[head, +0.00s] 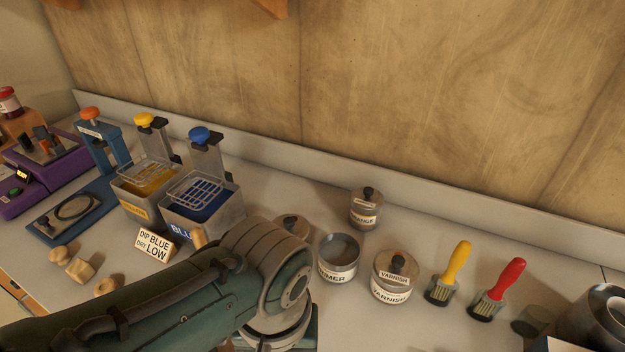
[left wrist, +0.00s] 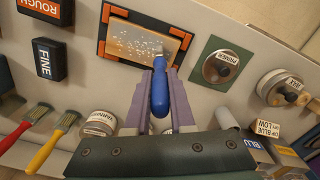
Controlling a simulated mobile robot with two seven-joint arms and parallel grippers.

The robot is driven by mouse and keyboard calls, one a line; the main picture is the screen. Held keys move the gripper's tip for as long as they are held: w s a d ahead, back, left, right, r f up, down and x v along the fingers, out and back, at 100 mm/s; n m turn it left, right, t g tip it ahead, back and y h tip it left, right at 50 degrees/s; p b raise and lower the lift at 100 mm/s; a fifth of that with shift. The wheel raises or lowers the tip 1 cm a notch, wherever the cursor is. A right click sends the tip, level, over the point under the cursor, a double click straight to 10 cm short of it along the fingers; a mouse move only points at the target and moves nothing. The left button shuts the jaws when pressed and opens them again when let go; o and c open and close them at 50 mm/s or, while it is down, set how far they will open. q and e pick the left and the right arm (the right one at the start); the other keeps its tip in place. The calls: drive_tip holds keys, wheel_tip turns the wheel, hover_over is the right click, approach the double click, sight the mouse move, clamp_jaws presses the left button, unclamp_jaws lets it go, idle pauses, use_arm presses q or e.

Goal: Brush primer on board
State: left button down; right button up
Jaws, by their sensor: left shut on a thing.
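In the left wrist view my left gripper (left wrist: 159,92) is shut on the blue handle of a brush (left wrist: 160,97). The brush head points at the board (left wrist: 128,42), a tan wooden panel in an orange-edged dark frame. White flecks are scattered over the board. The bristles overlap the board's lower right part; I cannot tell if they touch. The open primer can (head: 338,260) stands on the bench in the head view, beside my left arm. My left gripper is hidden behind that arm in the head view. My right gripper is in neither view.
A lidded varnish can (head: 392,280), a yellow brush (head: 455,262) and a red brush (head: 505,279) stand right of the primer. Yellow and blue dip tanks (head: 210,220) stand left. ROUGH and FINE blocks (left wrist: 48,60) lie left.

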use_arm(q)
drive_tip(key=shift+s+d+b, duration=1.05)
drive_tip(key=shift+s+d, duration=0.85)
drive_tip(key=shift+d, duration=2.95)
drive_tip(key=w+a+p, duration=0.2)
drive_tip(key=w+a, duration=0.3)
drive_tip(key=a, duration=0.8)
drive_tip(key=shift+f+p, duration=0.25)
drive_tip(key=shift+p, duration=0.15)
drive_tip(key=shift+d+r, duration=0.1)
